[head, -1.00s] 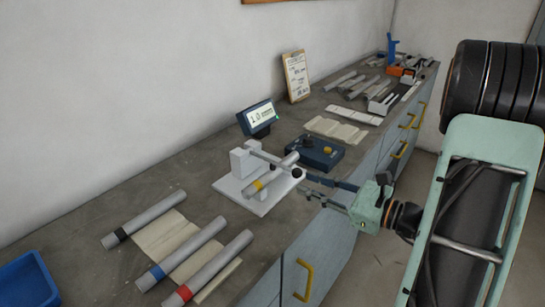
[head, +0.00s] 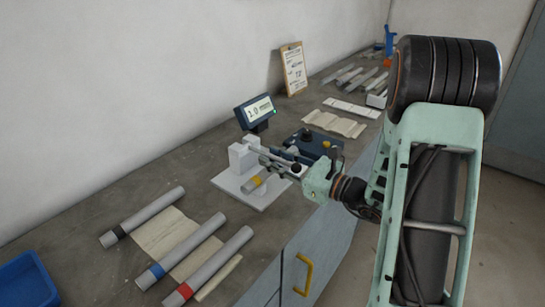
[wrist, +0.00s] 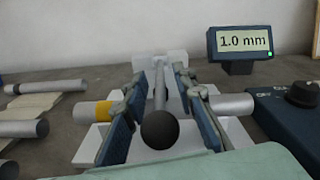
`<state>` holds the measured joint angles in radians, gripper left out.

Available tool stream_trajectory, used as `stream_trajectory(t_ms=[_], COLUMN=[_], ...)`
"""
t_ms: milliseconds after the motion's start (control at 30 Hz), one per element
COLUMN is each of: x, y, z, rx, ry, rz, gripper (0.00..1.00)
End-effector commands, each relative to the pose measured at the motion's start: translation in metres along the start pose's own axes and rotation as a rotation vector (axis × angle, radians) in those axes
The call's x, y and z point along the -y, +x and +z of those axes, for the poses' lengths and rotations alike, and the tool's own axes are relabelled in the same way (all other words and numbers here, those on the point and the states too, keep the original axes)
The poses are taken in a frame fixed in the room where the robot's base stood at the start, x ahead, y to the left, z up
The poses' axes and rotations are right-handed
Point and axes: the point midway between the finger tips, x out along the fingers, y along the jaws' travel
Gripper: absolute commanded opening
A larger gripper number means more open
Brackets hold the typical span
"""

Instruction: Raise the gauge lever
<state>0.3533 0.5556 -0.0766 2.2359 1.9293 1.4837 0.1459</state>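The gauge lever is a thin grey bar (wrist: 159,88) with a black ball knob (wrist: 158,130). It extends from a white block (head: 242,157) on a white base plate (head: 268,200). My gripper (wrist: 161,80) is open, with one finger on each side of the lever and visible gaps between. In the head view my gripper (head: 268,159) reaches over the jig from the right and partly hides the lever. A grey tube with a yellow band (wrist: 98,110) lies across the base under the lever; its middle is hidden.
A display (wrist: 240,42) reads 1.0 mm behind the jig. A dark blue box with knobs (wrist: 288,103) stands close on the right. Several grey tubes (head: 188,246) lie at the front left on paper, near a blue tray (head: 28,280). A clipboard (head: 293,68) leans on the wall.

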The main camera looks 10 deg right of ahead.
Motion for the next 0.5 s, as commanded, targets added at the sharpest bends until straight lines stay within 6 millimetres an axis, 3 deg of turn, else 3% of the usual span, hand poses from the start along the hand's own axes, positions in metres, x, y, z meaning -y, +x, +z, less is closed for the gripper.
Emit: stream_trajectory(t_ms=[333, 500], x=[-0.0002, -0.0001], y=[0.0055, 0.0053], z=[-0.0004, -0.0004], rx=[-0.001, -0.001], ry=[0.001, 0.001], rz=[0.0, 0.0], gripper=[0.25, 0.09])
